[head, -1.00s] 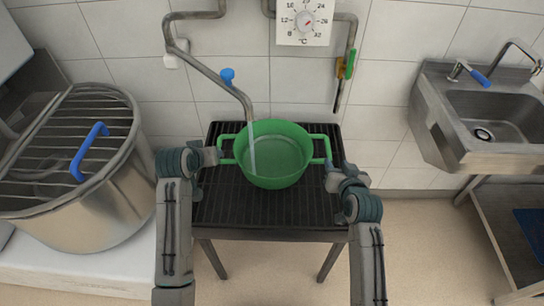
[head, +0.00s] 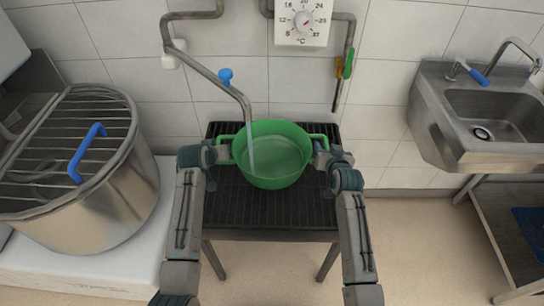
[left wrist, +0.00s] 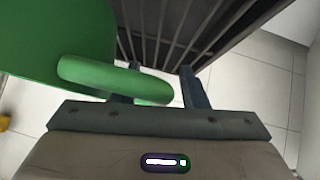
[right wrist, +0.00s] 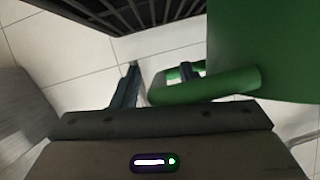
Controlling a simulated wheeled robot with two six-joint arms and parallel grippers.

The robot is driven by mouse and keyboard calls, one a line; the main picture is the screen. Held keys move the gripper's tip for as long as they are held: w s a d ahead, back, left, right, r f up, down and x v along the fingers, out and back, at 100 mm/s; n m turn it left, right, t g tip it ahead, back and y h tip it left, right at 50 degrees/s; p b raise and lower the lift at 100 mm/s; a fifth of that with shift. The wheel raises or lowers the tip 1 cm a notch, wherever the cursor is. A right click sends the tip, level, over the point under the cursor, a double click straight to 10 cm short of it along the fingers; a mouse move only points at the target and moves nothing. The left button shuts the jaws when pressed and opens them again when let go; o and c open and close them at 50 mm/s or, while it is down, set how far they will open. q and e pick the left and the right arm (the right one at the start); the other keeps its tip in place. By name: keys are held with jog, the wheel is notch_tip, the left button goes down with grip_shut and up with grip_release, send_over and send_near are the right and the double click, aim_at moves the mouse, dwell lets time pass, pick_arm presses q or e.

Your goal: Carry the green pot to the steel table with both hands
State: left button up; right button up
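The green pot (head: 272,172) stands upright on a dark slatted stand (head: 225,205), below a bent pipe spout. My left gripper (head: 224,154) is at its left handle. In the left wrist view that gripper (left wrist: 160,84) is open, with one finger inside the handle loop (left wrist: 85,70) and the other outside it. My right gripper (head: 318,154) is at the right handle. In the right wrist view it (right wrist: 158,80) is open, one finger inside the loop (right wrist: 215,87) and one outside, with a gap to the handle. I cannot identify the steel table for certain.
A pale streak like water runs from the pipe spout (head: 240,98) into the pot. A large steel kettle (head: 105,205) with a blue-handled grate stands at left. A steel sink (head: 450,140) is at right, above a low grey surface (head: 500,235). The floor in front is clear.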

pick_arm(q)
jog(key=shift+c, duration=0.4)
pick_arm(e)
jog(key=shift+c, duration=0.4)
pick_arm(q)
grip_shut()
pick_arm(e)
grip_shut()
dwell(0.3)
pick_arm(q)
jog(key=shift+w+r, duration=0.1)
jog(key=shift+r, duration=0.05)
pick_arm(e)
jog(key=shift+w+r, duration=0.1)
jog(key=shift+r, duration=0.05)
